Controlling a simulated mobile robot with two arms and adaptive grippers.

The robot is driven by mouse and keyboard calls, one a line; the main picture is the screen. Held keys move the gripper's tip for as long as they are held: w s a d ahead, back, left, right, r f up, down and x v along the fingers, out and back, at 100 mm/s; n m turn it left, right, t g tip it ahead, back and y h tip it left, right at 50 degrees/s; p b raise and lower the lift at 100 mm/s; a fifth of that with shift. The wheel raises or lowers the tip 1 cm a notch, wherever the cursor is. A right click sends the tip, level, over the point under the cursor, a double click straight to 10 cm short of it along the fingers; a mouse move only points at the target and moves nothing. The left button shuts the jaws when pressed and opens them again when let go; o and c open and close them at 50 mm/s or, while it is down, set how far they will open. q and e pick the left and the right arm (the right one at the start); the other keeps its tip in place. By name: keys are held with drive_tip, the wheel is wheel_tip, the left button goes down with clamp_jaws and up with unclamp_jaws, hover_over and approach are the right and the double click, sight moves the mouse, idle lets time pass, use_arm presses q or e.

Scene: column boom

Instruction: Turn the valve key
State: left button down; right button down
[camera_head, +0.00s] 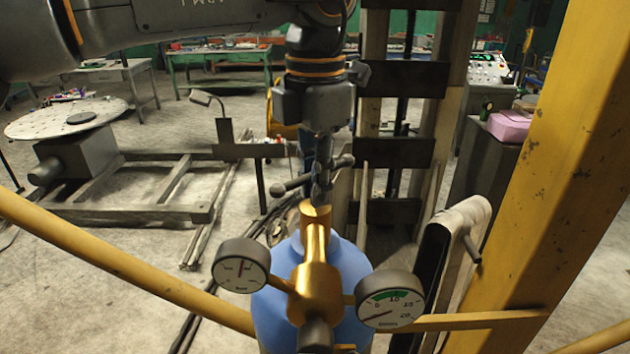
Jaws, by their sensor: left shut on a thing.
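The valve key (290,186) is a dark metal T-shaped handle with a crossbar. It sits on top of the brass valve (317,285), which is fixed on a blue gas cylinder (351,262). My left gripper (321,178) comes down from above and is shut on the valve key, with its fingers around the middle of the crossbar. The fingers hide part of the key. Two round gauges flank the valve, a left gauge (241,266) and a right gauge (389,300). My right gripper is not in view.
A yellow post (545,170) stands close on the right, and a yellow rail (110,258) crosses the left foreground. A wooden-and-black frame (405,75) rises behind the cylinder. A round disc table (68,118) stands at the left. Open concrete floor lies between.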

use_arm(q)
drive_tip(key=n+b, duration=0.2)
drive_tip(key=n, duration=0.1)
drive_tip(key=shift+f+n+b, duration=0.15)
drive_tip(key=shift+n+b, duration=0.2)
drive_tip(key=shift+n, duration=0.05)
drive_tip(key=shift+n+b, duration=0.65)
drive_tip(key=shift+n, duration=0.55)
drive_tip(key=shift+n+b, duration=0.55)
drive_tip(key=shift+n, duration=0.85)
drive_tip(key=shift+r, duration=0.2)
drive_tip(key=c, duration=1.3)
unclamp_jaws()
drive_tip(key=shift+c, duration=0.2)
